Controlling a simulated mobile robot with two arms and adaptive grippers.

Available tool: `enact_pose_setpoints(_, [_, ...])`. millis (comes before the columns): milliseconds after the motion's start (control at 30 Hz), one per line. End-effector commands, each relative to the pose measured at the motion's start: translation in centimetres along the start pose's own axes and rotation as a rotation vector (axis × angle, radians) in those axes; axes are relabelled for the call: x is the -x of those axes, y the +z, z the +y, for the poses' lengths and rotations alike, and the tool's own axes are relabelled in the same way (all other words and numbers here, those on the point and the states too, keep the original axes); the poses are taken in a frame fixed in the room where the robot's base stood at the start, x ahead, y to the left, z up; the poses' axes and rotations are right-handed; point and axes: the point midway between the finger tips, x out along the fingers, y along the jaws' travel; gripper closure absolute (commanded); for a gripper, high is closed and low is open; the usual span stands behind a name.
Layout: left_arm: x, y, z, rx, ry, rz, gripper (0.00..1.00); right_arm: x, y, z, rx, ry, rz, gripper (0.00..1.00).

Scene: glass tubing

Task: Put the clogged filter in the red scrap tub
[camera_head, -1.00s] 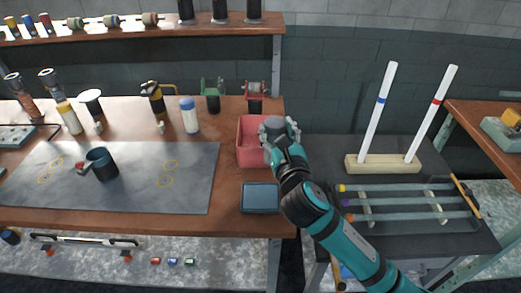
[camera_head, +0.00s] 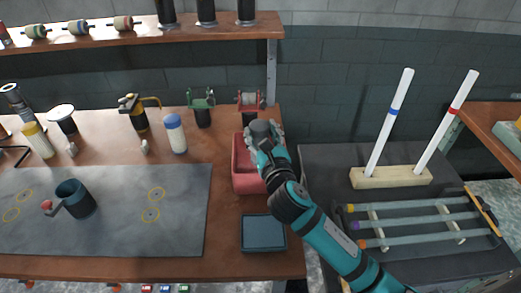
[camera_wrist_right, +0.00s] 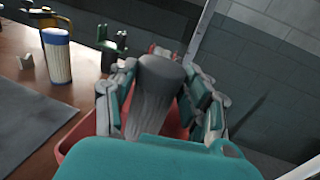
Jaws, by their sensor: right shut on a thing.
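The clogged filter, a grey, dirty cylinder (camera_head: 261,129), is held upright in my right gripper (camera_head: 268,138). In the right wrist view the filter (camera_wrist_right: 158,92) stands between the two fingers of the gripper (camera_wrist_right: 160,98), which are shut on it. The red scrap tub (camera_head: 247,185) is on the bench. The filter and gripper are over the tub's back right part, and they hide some of its inside. The tub's rim also shows below the filter in the right wrist view (camera_wrist_right: 68,146). I cannot tell how far the filter's lower end is above the tub's floor. My left gripper is out of view.
A white filter with a blue cap (camera_head: 175,135) stands left of the tub. A dark square tray (camera_head: 263,233) is in front.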

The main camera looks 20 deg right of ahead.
Motion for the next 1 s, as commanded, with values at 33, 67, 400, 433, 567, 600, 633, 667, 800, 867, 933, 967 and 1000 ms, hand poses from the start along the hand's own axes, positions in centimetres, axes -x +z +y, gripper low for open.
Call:
enact_pose_setpoints(33, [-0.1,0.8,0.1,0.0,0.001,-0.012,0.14,0.0,-0.5,0.0,0.0,-0.001,-0.002,1.0])
enact_pose_setpoints(67, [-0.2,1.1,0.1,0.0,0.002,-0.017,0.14,0.0,-0.6,-0.1,-0.001,-0.001,-0.002,1.0])
enact_pose_setpoints(400, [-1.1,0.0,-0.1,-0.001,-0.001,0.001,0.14,0.0,-4.4,0.0,-0.001,-0.001,-0.001,1.0])
enact_pose_setpoints(433, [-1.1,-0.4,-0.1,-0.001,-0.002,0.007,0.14,0.0,-4.5,0.0,-0.001,-0.001,-0.002,1.0])
enact_pose_setpoints(567, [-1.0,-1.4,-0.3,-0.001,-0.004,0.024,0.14,0.0,-4.3,0.0,0.0,0.0,-0.004,1.0])
enact_pose_setpoints(600, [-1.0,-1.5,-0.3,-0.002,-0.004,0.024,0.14,0.0,-4.3,0.0,0.0,0.0,-0.004,1.0])
enact_pose_setpoints(633, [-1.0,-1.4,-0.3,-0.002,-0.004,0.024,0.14,0.0,-4.3,0.0,0.0,0.0,-0.003,1.0])
enact_pose_setpoints(667, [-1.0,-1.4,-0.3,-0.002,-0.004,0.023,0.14,0.0,-4.4,0.0,0.0,0.0,-0.003,1.0])
enact_pose_setpoints(800, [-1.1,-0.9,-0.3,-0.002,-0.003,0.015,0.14,0.0,-4.6,0.0,0.0,0.0,-0.001,0.44])
enact_pose_setpoints(867, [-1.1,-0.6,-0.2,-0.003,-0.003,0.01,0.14,0.0,-4.6,0.0,0.001,0.0,-0.001,0.36])
enact_pose_setpoints(933, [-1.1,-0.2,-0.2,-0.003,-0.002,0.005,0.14,0.0,-4.6,0.0,0.0,0.0,-0.001,0.29])
enact_pose_setpoints(967, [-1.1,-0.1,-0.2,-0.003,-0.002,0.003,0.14,0.0,-4.6,0.0,0.001,0.0,-0.001,0.29])
enact_pose_setpoints(1000, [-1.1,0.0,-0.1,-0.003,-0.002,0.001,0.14,0.0,-4.6,0.0,0.0,0.0,-0.001,0.29])
